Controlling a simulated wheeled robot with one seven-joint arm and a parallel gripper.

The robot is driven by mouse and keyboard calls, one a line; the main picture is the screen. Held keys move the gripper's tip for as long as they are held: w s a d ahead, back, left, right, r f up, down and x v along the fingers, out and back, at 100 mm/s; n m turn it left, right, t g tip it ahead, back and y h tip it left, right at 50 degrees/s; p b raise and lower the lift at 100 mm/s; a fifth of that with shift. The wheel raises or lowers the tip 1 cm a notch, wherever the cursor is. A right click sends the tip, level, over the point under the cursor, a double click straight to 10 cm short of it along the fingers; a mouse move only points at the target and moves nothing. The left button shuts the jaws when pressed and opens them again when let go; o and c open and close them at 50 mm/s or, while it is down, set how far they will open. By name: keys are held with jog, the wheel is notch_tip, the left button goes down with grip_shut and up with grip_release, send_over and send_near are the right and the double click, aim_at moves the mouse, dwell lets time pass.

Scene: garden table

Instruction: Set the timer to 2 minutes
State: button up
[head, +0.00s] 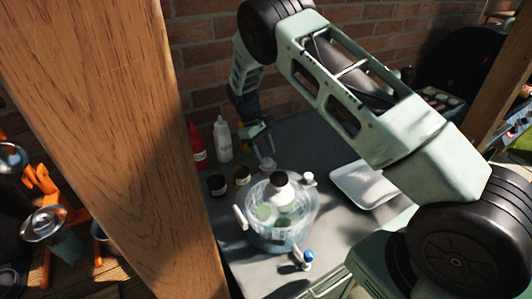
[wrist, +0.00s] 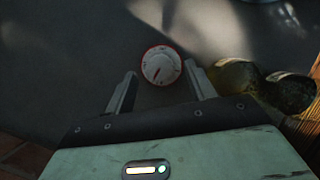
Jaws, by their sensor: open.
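The timer (wrist: 161,65) is a small round white dial with a red rim. It sits on the dark table in the wrist view, its pointer mark toward the lower left; I cannot read its number. My gripper (wrist: 160,70) is open, with one finger on each side of the timer. The fingertips look close to its sides, but I cannot tell whether they touch. In the head view my gripper (head: 263,149) is low over the back of the table, and I cannot make out the timer clearly there.
A jar (head: 242,176) with a yellowish lid stands close to my gripper, beside a dark jar (head: 217,185). Red (head: 197,148) and white (head: 222,141) bottles stand left. A clear drink container (head: 281,236) is in front. A white tray (head: 360,184) lies right. A wooden post (head: 115,130) blocks the left.

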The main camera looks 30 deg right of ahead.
jog(key=shift+x, duration=1.1)
jog(key=c, duration=1)
jog(key=o, duration=1)
jog(key=b+v, duration=0.5)
jog(key=v, duration=1.2)
jog(key=shift+w+r, duration=0.25)
jog(key=shift+m, duration=0.3)
